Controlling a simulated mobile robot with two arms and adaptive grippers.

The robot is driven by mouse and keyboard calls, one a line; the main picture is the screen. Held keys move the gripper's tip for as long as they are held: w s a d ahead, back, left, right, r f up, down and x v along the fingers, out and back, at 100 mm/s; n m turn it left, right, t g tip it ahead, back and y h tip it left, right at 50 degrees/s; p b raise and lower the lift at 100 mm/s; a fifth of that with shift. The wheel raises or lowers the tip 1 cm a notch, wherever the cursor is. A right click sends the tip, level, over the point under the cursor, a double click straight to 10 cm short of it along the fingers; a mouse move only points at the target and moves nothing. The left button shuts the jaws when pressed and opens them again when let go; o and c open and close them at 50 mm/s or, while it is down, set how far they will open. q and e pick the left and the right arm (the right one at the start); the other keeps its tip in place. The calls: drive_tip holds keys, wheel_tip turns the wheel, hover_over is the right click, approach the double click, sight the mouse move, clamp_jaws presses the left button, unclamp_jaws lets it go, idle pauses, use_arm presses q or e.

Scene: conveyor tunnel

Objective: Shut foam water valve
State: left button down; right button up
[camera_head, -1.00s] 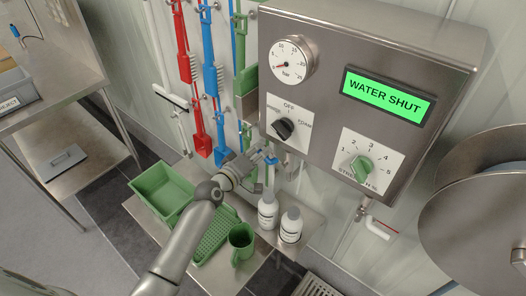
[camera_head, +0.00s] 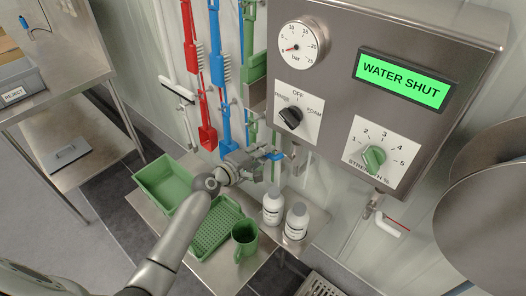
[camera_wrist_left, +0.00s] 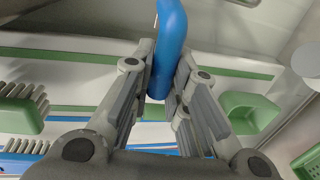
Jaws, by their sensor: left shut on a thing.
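The blue valve handle (camera_head: 275,156) is below the steel control box, at the tip of my left gripper (camera_head: 261,162). In the left wrist view the handle (camera_wrist_left: 169,45) is a smooth blue lever between the two fingers of the gripper (camera_wrist_left: 163,88), which are shut on it. The valve body is mostly hidden behind the gripper. The green display (camera_head: 404,80) on the box reads WATER SHUT. My right gripper is not in view.
The box carries a pressure gauge (camera_head: 303,43), a black selector knob (camera_head: 290,117) and a green strength knob (camera_head: 374,157). Below stand white bottles (camera_head: 296,222), a green mug (camera_head: 244,240) and a green bin (camera_head: 166,183). Coloured brushes hang behind; a steel reel (camera_head: 490,220) is at right.

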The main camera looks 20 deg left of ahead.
use_arm(q)
drive_tip(key=shift+f, duration=0.1)
drive_tip(key=c, duration=1.4)
unclamp_jaws()
drive_tip(key=v, duration=1.2)
